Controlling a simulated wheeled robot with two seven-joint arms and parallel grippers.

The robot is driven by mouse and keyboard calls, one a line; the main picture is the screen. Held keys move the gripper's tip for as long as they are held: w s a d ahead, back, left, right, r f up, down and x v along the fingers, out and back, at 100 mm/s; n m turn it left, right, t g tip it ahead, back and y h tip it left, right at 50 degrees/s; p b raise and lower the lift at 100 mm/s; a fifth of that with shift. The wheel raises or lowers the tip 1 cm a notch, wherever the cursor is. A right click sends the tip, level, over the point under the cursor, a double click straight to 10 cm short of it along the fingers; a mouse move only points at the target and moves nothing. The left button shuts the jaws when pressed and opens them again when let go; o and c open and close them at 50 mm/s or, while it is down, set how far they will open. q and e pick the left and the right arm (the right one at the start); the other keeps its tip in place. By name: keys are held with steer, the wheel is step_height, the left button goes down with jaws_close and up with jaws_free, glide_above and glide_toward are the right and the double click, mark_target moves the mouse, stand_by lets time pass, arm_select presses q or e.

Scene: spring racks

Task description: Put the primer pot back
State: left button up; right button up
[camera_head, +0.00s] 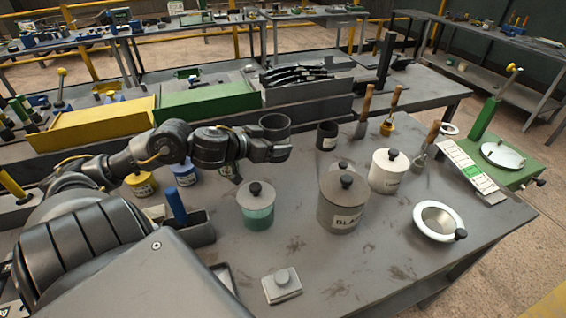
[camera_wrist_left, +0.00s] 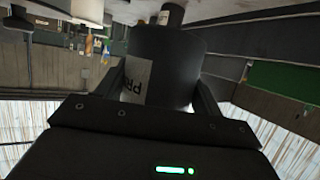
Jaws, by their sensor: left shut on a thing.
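The primer pot (camera_head: 274,126) is a dark grey, open-topped cylinder, held upright above the table (camera_head: 375,285). My left gripper (camera_head: 272,150) is shut on it from the left. In the left wrist view the pot (camera_wrist_left: 170,65) fills the space between the fingers of the left gripper (camera_wrist_left: 160,95), and its pale label shows the letters "PR". The inside of the pot is too dark to read. My right gripper is not in view.
A small dark pot (camera_head: 327,135) stands just right of the held pot. Lidded pots stand nearer: green (camera_head: 257,208), grey (camera_head: 342,210) and white (camera_head: 388,172). Yellow (camera_head: 95,122) and green (camera_head: 208,99) bins line the back. The front right tabletop is mostly clear.

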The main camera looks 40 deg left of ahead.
arm_select(q)
steer(key=w+a+f, duration=0.2)
steer(key=w+f, duration=0.1)
steer(key=w+a+f, duration=0.2)
steer(key=w+a, duration=0.1)
steer(key=w, duration=0.1)
steer(key=w+a+f+b, duration=0.1)
steer(key=w+a+f, duration=0.1)
steer(key=w+f, duration=0.1)
steer(key=shift+w+a+f, duration=0.2)
steer(key=shift+w+f, duration=0.1)
steer(key=shift+w, duration=0.1)
steer(key=shift+w+a+f, duration=0.2)
steer(key=shift+w+f, duration=0.05)
steer(key=shift+f, duration=0.2)
step_height(320, 180, down, 3)
steer(key=shift+w+f, duration=0.1)
steer(key=shift+f, duration=0.05)
steer(key=o, duration=1.5)
steer(key=shift+f, duration=0.15)
